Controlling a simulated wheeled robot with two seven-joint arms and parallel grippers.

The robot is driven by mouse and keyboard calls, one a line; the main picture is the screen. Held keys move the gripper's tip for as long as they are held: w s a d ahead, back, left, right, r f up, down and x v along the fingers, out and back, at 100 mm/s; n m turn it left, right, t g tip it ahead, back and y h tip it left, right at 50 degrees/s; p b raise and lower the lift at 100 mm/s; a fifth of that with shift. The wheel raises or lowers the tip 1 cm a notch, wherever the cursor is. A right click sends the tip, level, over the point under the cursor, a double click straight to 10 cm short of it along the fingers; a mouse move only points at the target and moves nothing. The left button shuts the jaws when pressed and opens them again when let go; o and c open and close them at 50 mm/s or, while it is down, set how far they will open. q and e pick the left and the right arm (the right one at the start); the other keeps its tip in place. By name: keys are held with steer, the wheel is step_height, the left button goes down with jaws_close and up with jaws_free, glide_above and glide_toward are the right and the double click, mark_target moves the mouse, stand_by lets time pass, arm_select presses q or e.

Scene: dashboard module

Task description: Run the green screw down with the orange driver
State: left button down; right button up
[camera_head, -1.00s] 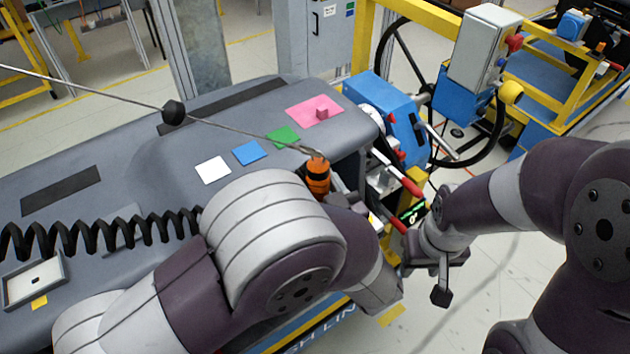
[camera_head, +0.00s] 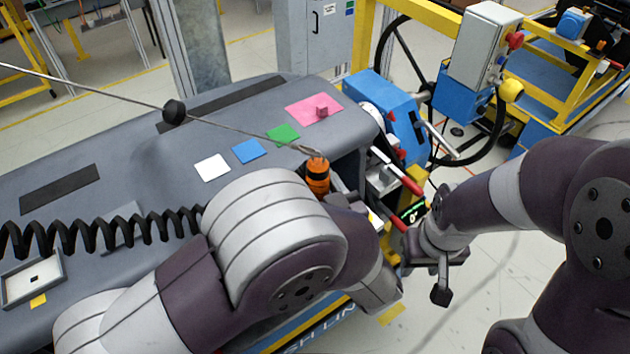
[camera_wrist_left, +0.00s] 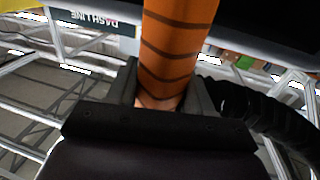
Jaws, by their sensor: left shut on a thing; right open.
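The orange driver (camera_head: 317,178) hangs on a cable at the front edge of the grey dashboard (camera_head: 130,190). My left gripper is shut on it; in the left wrist view the jaws (camera_wrist_left: 168,95) close around the orange driver body (camera_wrist_left: 175,50) with dark bands. In the head view my left arm hides most of that gripper and the driver's lower end. The green screw cannot be made out. A green patch (camera_head: 283,135) lies on the dashboard top. My right gripper (camera_head: 440,278) is open and empty, to the right of the dashboard and apart from the driver.
A black coiled hose (camera_head: 90,236) and tray (camera_head: 33,282) are at left. A blue unit (camera_head: 388,112) with red-handled parts stands behind my right gripper.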

mark_target(322, 180)
arm_select(q)
steer(key=shift+f+b, duration=0.3)
steer(key=shift+f, duration=0.25)
stand_by(0.9)
steer(key=shift+f, duration=0.5)
stand_by(2.2)
steer(key=shift+r+p, duration=0.75)
steer(key=shift+p, duration=0.25)
step_height(322, 180, up, 5)
steer(key=p, duration=0.4)
steer(key=shift+f, duration=0.2)
